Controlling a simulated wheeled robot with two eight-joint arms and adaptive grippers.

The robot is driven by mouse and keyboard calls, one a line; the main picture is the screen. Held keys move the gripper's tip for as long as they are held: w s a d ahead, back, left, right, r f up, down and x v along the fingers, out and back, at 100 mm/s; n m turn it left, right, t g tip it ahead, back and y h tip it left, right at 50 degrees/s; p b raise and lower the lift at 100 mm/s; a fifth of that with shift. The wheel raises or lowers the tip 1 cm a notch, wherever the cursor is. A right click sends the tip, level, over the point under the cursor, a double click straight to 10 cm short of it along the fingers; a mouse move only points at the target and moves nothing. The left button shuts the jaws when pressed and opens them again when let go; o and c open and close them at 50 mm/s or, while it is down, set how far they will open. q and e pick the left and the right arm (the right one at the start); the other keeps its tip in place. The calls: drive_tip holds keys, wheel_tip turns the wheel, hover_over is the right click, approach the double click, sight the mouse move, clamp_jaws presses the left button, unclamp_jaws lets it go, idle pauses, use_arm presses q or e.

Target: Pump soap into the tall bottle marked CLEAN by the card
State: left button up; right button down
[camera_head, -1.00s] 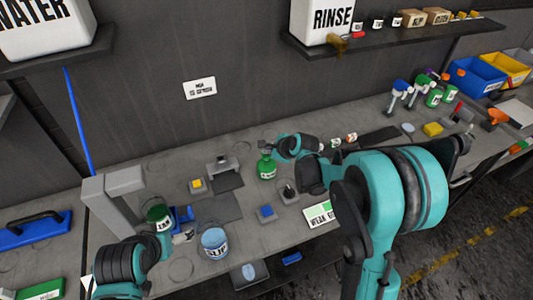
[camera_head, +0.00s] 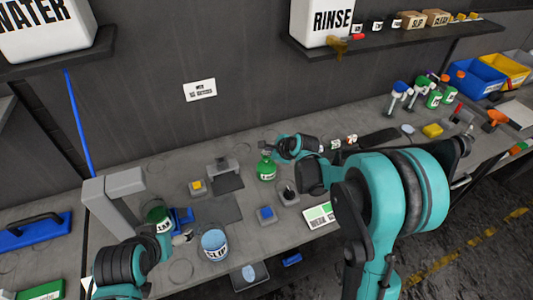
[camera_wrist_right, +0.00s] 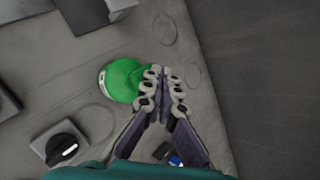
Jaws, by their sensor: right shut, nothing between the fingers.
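A squat green bottle (camera_head: 266,171) with a white label and a narrow green top stands mid-bench. Its label is too small to read. My right gripper (camera_head: 272,148) is at its top. In the right wrist view, the fingers (camera_wrist_right: 163,75) are shut together with nothing between them, over the right side of the green bottle (camera_wrist_right: 118,82). I cannot tell whether they touch its top. A green-and-white card (camera_head: 320,215) lies near the front edge; a white card (camera_head: 200,89) is on the wall. I cannot pick out a tall bottle marked CLEAN.
A black knob block (camera_head: 288,193) and a blue-button block (camera_head: 266,214) stand in front. Spray bottles (camera_head: 399,92) stand at the right.

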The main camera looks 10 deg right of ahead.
drive_tip(key=shift+r+p, duration=0.4)
drive_tip(key=shift+r, duration=0.4)
drive_tip(key=shift+r+p, duration=1.8)
drive_tip(key=shift+r, duration=0.75)
drive_tip(key=shift+f, duration=0.1)
